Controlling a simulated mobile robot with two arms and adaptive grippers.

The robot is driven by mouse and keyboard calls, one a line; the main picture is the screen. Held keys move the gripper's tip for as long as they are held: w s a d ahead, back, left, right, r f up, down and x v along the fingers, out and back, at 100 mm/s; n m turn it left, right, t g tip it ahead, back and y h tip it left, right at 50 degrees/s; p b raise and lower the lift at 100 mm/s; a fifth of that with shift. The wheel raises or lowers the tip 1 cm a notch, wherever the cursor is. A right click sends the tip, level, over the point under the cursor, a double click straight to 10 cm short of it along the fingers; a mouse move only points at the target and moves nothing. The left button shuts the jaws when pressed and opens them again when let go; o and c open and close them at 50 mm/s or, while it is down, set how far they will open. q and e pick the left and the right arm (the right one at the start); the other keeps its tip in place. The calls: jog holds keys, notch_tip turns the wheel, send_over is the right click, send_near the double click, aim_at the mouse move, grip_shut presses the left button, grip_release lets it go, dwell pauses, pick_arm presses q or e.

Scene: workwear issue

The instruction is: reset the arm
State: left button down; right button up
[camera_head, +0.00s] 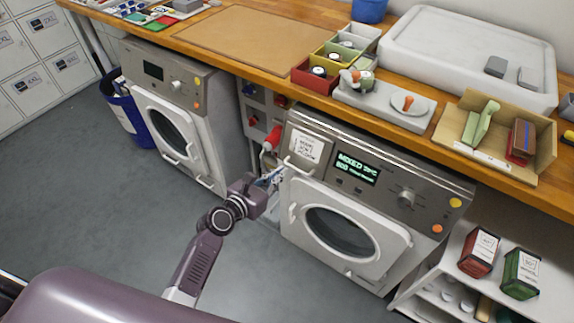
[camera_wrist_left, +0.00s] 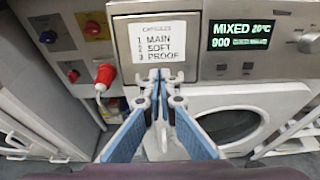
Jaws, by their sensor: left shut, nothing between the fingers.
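My left gripper (camera_head: 268,181) is in front of the upper left part of the right-hand washing machine (camera_head: 383,162). In the left wrist view its blue-sided fingers (camera_wrist_left: 159,80) are together with nothing between them. My right gripper is not in view.
A red plug (camera_wrist_left: 105,75) sticks out of the wall panel left of the machine. A second washing machine (camera_head: 172,115) and a blue bin (camera_head: 128,112) stand further left. Sorting boxes (camera_head: 320,75) line the wooden worktop. Tins (camera_head: 480,252) stand on a shelf at right. Grey floor is clear at left.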

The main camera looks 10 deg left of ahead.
pick_arm(q)
jog(key=s+a+f+m+g+y, duration=0.1)
jog(key=s+f+m+g, duration=0.1)
jog(key=s+f+m, duration=0.55)
jog(key=s+a+f+m+g+y, duration=0.1)
jog(key=s+f+m+g, duration=0.3)
jog(key=f, duration=0.7)
jog(key=s+a+f+m+g+y, duration=0.1)
jog(key=s+f+m, duration=0.3)
jog(key=s+f, duration=0.5)
jog(key=s+a+f+m+g, duration=0.1)
jog(key=s+f+m, duration=0.4)
jog(key=s, duration=0.5)
jog(key=s+a+f+m+g+y, duration=0.1)
jog(key=s+f+m, duration=0.4)
jog(key=s, duration=0.5)
jog(key=s+a+f+m+g+y, duration=0.1)
jog(key=s+a+f+m+g, duration=0.1)
jog(key=s+f+m, duration=0.3)
jog(key=s+m+g, duration=0.1)
jog(key=s+m, duration=0.3)
jog(key=s, duration=0.1)
jog(key=shift+s+a+f+g, duration=0.15)
jog(key=shift+s+f+g, duration=0.05)
jog(key=shift+g, duration=0.1)
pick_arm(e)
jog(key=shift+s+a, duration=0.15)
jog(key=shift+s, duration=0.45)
